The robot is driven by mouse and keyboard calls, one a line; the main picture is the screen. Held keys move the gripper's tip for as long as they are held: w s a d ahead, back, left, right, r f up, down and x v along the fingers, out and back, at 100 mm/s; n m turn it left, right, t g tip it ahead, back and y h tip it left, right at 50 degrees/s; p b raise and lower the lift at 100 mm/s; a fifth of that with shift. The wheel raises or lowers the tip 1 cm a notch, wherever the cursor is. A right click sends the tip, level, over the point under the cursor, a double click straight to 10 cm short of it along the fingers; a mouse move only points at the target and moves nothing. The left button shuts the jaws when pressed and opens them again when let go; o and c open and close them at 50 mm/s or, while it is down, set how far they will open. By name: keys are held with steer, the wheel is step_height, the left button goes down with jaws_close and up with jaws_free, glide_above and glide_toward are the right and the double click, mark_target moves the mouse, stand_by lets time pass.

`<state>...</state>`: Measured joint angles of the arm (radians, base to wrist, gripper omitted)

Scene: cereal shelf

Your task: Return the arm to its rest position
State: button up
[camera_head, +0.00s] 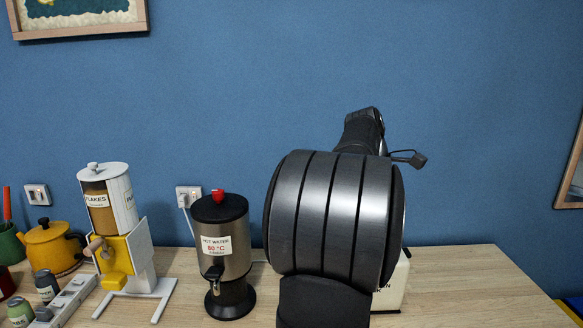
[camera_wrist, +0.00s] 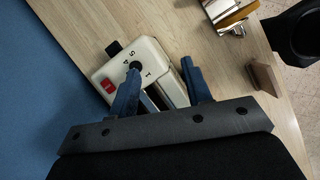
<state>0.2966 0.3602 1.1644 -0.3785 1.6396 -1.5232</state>
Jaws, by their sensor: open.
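My arm (camera_head: 335,215) fills the middle of the head view, raised in front of the blue wall. My gripper is not clearly seen there. In the wrist view, my gripper (camera_wrist: 160,68) shows two dark blue fingers set apart, with nothing held between them. Beyond the fingers is a white appliance (camera_wrist: 152,55) with a black knob and a red switch. The fingers overlap it in the picture; I cannot tell how far above it they are. In the head view my arm hides most of a white box (camera_head: 392,292) on the table.
A hot water dispenser (camera_head: 222,258) stands left of my arm, then a flakes dispenser (camera_head: 120,225), a yellow pot (camera_head: 50,247) and small jars. The right tabletop (camera_head: 470,285) looks clear. In the wrist view a wooden block (camera_wrist: 263,76) and a metal-clipped object (camera_wrist: 232,14) lie nearby.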

steer(key=w+a+r+n+t, duration=0.1)
steer(key=w+a+r+n, duration=0.3)
steer(key=w+r, duration=0.1)
steer(key=w+x, duration=0.1)
steer(key=x, duration=0.9)
steer(key=s+v, duration=0.1)
steer(key=v, duration=1)
steer(key=s+d+f+m+g+y, duration=0.1)
steer(key=s+d+f+m, duration=0.4)
steer(key=s, duration=0.4)
steer(key=s+d+f+m+g+y, duration=0.2)
steer(key=s+d+f+m, duration=0.1)
steer(key=s+f+m, duration=0.4)
steer(key=s+d+f+m+g+y, duration=0.1)
steer(key=s+d+f+m, duration=0.35)
steer(key=s, duration=0.55)
steer(key=shift+m, duration=0.65)
step_height(320, 180, down, 11)
steer(key=shift+s+d+r, duration=0.1)
steer(key=shift+s, duration=0.05)
steer(key=shift+r, duration=1)
steer(key=shift+f, duration=0.1)
